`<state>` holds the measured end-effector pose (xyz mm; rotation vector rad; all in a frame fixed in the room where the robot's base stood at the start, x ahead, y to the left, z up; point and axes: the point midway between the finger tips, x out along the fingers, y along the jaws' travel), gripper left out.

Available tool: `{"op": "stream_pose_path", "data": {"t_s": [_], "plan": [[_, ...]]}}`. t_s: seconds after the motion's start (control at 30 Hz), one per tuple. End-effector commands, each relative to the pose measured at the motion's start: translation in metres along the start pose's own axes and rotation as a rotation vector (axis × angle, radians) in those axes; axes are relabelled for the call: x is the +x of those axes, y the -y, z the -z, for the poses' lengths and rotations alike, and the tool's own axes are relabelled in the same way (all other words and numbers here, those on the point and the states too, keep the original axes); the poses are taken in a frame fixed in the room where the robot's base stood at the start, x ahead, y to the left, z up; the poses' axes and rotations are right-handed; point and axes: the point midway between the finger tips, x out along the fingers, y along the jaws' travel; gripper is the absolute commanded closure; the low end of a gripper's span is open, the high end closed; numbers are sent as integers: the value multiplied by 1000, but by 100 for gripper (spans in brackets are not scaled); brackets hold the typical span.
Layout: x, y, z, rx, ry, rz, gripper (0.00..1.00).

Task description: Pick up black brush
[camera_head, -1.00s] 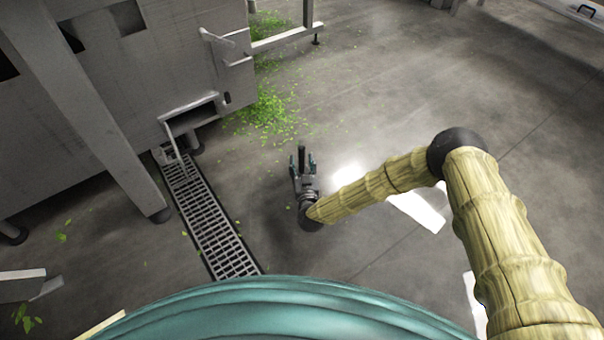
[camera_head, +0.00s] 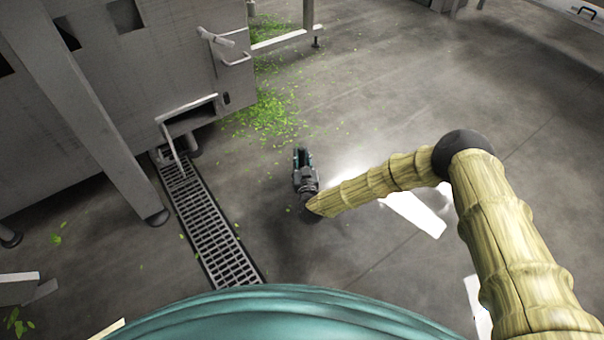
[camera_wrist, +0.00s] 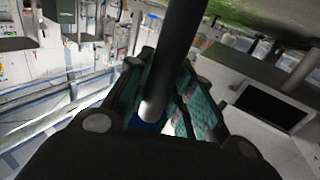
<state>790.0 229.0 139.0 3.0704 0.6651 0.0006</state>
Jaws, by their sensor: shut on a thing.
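My gripper (camera_head: 303,160) hangs over the floor near the middle of the head view, with its teal-padded fingers drawn together. In the wrist view, my gripper (camera_wrist: 162,92) is shut on a dark, rod-like part of the black brush (camera_wrist: 183,35). The rod runs between the two fingers and up out of the top of the picture. In the head view the brush is mostly hidden between the fingers, and its bristles cannot be made out.
A slotted floor drain (camera_head: 211,225) lies left of my gripper. Behind it stands a grey metal machine (camera_head: 190,75) with legs and a pipe frame. Green leaf scraps (camera_head: 262,115) litter the floor beyond. Open concrete floor (camera_head: 400,90) stretches to the right.

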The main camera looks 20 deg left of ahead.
Motion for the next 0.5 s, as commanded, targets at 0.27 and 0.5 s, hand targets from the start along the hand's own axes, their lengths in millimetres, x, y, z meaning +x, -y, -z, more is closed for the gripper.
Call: {"op": "stream_pose_path", "data": {"t_s": [0.27,0.5], "plan": [[0,0,3,0,-1,0,100],[1,0,24,0,-2,1,100]]}}
